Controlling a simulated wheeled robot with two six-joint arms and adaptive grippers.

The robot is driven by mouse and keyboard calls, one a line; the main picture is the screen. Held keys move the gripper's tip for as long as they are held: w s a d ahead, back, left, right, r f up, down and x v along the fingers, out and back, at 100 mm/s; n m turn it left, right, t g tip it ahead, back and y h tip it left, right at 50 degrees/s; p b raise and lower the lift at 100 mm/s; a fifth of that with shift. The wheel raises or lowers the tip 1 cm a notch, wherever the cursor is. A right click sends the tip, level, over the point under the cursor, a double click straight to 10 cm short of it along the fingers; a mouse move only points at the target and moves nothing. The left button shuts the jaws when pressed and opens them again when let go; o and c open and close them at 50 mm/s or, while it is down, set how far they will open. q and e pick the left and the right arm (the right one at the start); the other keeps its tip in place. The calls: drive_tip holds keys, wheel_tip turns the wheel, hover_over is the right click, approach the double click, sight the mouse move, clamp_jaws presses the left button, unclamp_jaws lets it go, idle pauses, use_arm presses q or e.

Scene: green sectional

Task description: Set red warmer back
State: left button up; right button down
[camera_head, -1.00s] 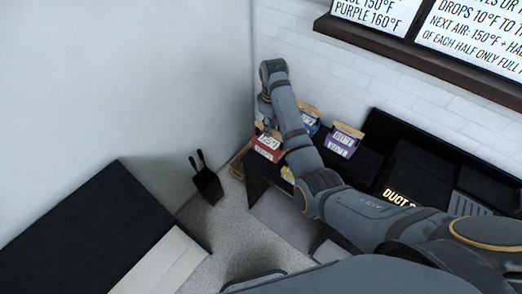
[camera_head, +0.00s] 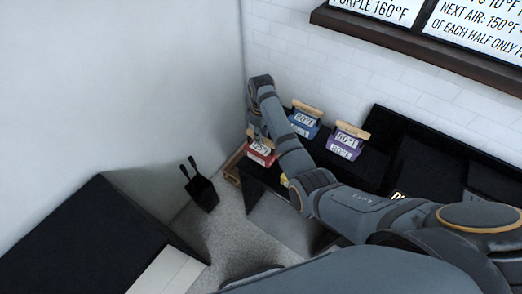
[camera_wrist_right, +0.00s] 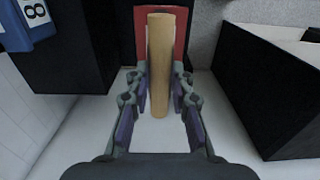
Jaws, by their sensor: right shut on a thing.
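The red warmer (camera_head: 262,153), a red box with a white number label, is at the left end of the black counter (camera_head: 262,177). My right gripper (camera_head: 257,130) is above it. In the right wrist view my right gripper (camera_wrist_right: 160,88) is shut on the pale wooden handle (camera_wrist_right: 160,55), with the red body (camera_wrist_right: 178,18) of the warmer behind it. I cannot tell whether the warmer touches the counter. The blue warmer (camera_head: 304,122) and purple warmer (camera_head: 346,142) stand to its right. A yellow thing (camera_head: 284,180) is mostly hidden by my right arm. My left gripper is out of view.
A wooden frame-like thing (camera_head: 232,168) is beside the counter's left end. A black bin with two handles (camera_head: 202,192) stands on the grey floor (camera_head: 232,222). A black-topped unit (camera_head: 90,235) is at lower left. White walls close the corner behind.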

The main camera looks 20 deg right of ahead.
sight(261, 148)
drive_tip(key=shift+w+f, duration=0.15)
drive_tip(key=shift+f, duration=1.1)
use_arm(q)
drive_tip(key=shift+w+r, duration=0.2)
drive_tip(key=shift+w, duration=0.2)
use_arm(e)
drive_tip(key=shift+f, duration=1.65)
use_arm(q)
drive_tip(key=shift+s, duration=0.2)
use_arm(e)
drive_tip(key=c, duration=1.2)
unclamp_jaws()
drive_tip(key=shift+f, duration=0.1)
drive_tip(key=shift+o, duration=0.2)
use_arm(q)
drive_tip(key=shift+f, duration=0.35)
use_arm(e)
wheel_tip(261, 148, up, 12)
drive_tip(key=shift+r, duration=0.1)
